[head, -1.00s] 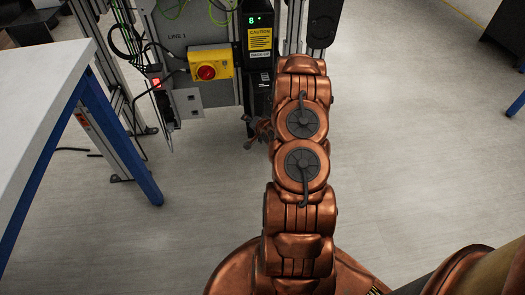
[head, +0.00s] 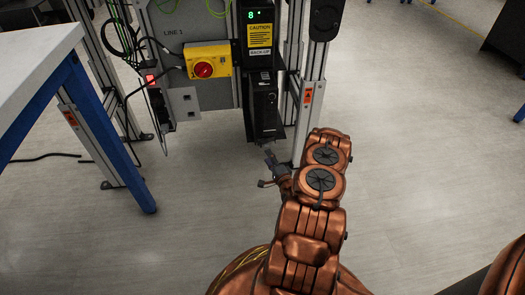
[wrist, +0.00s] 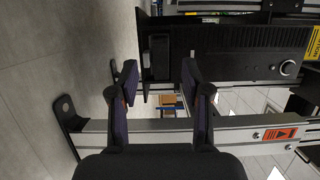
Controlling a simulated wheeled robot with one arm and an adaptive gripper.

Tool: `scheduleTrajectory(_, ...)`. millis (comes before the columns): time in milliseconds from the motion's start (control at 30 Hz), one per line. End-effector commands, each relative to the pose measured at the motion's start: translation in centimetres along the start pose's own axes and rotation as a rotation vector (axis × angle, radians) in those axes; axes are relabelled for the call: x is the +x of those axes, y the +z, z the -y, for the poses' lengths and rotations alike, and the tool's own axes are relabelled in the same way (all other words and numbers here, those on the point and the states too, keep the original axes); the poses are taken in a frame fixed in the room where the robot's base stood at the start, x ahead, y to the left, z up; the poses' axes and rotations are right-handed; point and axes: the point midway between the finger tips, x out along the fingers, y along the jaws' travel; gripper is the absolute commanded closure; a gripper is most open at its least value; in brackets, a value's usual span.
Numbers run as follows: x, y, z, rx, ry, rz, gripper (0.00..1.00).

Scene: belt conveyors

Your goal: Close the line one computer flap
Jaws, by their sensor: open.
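The line one computer (head: 264,103) is a slim black tower, mounted upright under a black unit with a yellow caution label in the head view. In the wrist view the computer (wrist: 235,66) lies sideways, with a round silver knob on its face. A dark plate (wrist: 160,55) juts at its lower end between my fingertips; I cannot tell whether this is the flap or a bracket. My gripper (head: 269,158) is just below the computer in the head view. In the wrist view my gripper (wrist: 160,78) has its fingers apart, with nothing held between them.
A metal post (head: 309,100) with an orange warning label stands right of the computer. A yellow box with a red knob (head: 207,66) is on the LINE 1 panel (head: 172,22) to the left. A white table (head: 35,55) with blue legs is at far left.

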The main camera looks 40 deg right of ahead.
Motion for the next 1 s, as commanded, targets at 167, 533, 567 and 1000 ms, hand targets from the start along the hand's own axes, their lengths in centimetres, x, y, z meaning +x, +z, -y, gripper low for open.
scheduleTrajectory(167,2.7,0.2,-0.2,-0.004,0.000,0.005,0.52)
scheduleTrajectory(533,6.5,0.1,-0.1,-0.001,0.001,0.002,0.52)
scheduleTrajectory(567,6.7,0.1,-0.1,-0.001,0.002,0.002,0.52)
scheduleTrajectory(1000,6.8,0.1,0.0,-0.001,0.002,0.000,0.67)
